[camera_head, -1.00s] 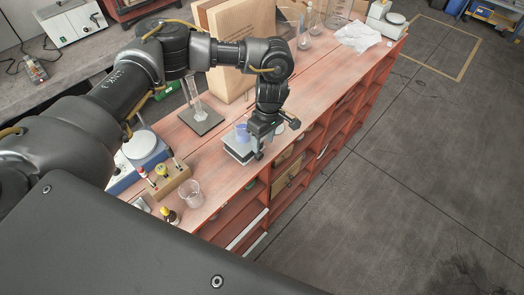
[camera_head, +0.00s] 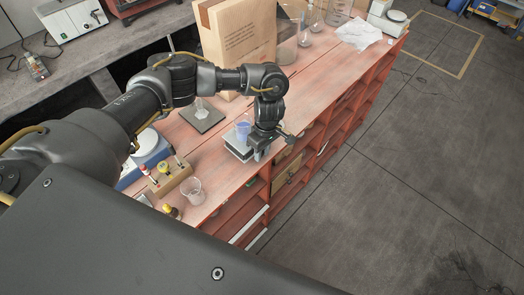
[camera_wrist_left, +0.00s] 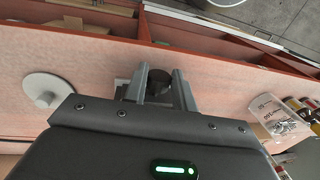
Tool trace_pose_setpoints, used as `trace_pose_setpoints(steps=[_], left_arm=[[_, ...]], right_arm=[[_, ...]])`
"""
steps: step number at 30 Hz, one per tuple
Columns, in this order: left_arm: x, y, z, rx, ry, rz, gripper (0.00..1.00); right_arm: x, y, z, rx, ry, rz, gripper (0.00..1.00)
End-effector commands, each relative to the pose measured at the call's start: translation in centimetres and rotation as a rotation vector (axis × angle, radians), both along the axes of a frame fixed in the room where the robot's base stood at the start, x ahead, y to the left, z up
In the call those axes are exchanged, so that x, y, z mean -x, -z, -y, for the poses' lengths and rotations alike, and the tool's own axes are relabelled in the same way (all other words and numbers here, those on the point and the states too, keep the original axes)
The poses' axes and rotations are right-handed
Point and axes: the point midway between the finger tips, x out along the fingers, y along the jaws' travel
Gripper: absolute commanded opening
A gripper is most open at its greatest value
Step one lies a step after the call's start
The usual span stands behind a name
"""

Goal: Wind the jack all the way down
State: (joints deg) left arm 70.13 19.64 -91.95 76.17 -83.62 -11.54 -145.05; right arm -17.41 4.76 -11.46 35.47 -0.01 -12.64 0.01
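The jack (camera_head: 238,154) is a small grey lab jack near the front edge of the red bench in the head view. Its plate sits low, and a blue-tinted beaker (camera_head: 243,131) stands upright on it. My left gripper (camera_head: 259,154) is at the jack's bench-edge side, pointing down. In the wrist view, its two grey fingers (camera_wrist_left: 160,88) lie on either side of a dark round knob (camera_wrist_left: 158,80) and appear closed on it. The hand hides most of the jack there. My right gripper is not in view.
A glass beaker (camera_head: 193,190), a wooden block with bottles (camera_head: 172,178) and a blue-and-white stirrer (camera_head: 150,150) stand left of the jack. A dark plate (camera_head: 203,118) and a cardboard box (camera_head: 240,35) are behind it. The bench to the right is mostly clear.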

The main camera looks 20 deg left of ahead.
Motion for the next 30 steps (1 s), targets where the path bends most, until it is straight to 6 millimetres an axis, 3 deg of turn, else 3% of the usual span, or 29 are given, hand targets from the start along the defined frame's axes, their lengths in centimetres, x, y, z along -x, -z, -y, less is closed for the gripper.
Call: trace_pose_setpoints(steps=[4,11,17,24,30], left_arm=[[0.0,0.0,0.0,0.0,0.0,-0.001,0.04],[0.2,0.3,-0.2,0.018,0.004,0.052,0.04],[0.4,0.7,-0.3,0.075,0.003,0.193,0.04],[0.8,1.0,-0.4,0.148,0.003,0.374,0.04],[0.9,0.5,-0.4,0.177,0.0,0.451,0.04]], right_arm=[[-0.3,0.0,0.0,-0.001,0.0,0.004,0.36],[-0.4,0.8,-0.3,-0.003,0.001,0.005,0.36],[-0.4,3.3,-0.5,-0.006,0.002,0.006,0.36],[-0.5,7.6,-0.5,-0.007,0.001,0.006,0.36],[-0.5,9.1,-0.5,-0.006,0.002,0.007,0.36]])
